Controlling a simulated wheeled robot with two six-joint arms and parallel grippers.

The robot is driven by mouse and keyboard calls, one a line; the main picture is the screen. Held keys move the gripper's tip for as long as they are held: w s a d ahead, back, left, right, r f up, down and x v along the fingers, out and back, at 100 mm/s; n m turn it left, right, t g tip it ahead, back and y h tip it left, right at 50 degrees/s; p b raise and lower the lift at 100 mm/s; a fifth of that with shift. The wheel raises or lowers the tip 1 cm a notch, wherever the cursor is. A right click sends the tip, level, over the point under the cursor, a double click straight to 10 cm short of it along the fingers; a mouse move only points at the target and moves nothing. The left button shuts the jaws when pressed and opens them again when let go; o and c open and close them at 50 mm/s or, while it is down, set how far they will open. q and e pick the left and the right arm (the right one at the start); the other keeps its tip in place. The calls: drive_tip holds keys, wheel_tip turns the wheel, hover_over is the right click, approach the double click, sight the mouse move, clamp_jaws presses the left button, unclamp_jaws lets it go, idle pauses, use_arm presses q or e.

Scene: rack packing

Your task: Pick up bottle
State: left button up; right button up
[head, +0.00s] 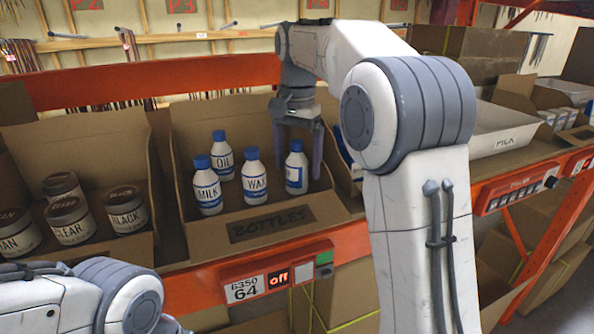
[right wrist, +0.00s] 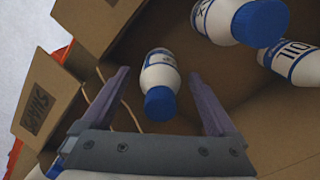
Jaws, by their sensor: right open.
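Several white bottles with blue caps stand in a cardboard box (head: 272,228) labelled BOTTLES: MILK (head: 207,188), OIL (head: 222,157), WAX (head: 254,180) and one at the right (head: 296,168) whose label I cannot read. My right gripper (head: 300,160) reaches down into the box from above, with its fingers around the rightmost bottle. In the right wrist view this bottle (right wrist: 158,78) lies between the two open fingers, with a gap on each side. The OIL bottle (right wrist: 292,62) and another bottle (right wrist: 235,18) are at the upper right there. My left gripper is out of view.
A box of dark-lidded jars (head: 70,218) stands left of the bottle box. The bottle box's cardboard walls stand close around my right gripper. A white tray (head: 500,138) and more boxes are at the right. An orange rack beam (head: 200,285) runs along the front.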

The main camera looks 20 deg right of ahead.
drive_tip(key=shift+f, duration=0.1)
drive_tip(key=shift+c, duration=0.3)
clamp_jaws()
